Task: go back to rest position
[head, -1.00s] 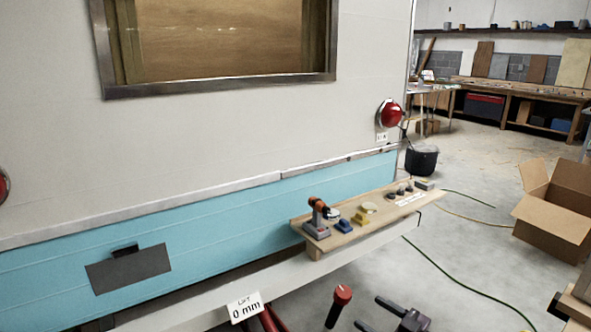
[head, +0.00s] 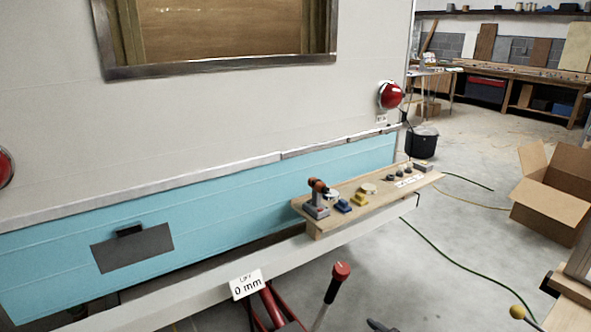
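Only a small dark tip, which looks like part of my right gripper (head: 379,325), shows at the bottom edge of the head view, right of the red-topped lever. The rest of it is cut off, so I cannot tell whether it is open or shut. My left gripper is not in view. Nothing is seen held.
A camper wall with a pale blue band (head: 225,215) fills the left. A wooden board (head: 385,205) with small tools rests on its bumper (head: 190,292). A red-topped lever (head: 335,285) stands in front. An open cardboard box (head: 550,200) sits right.

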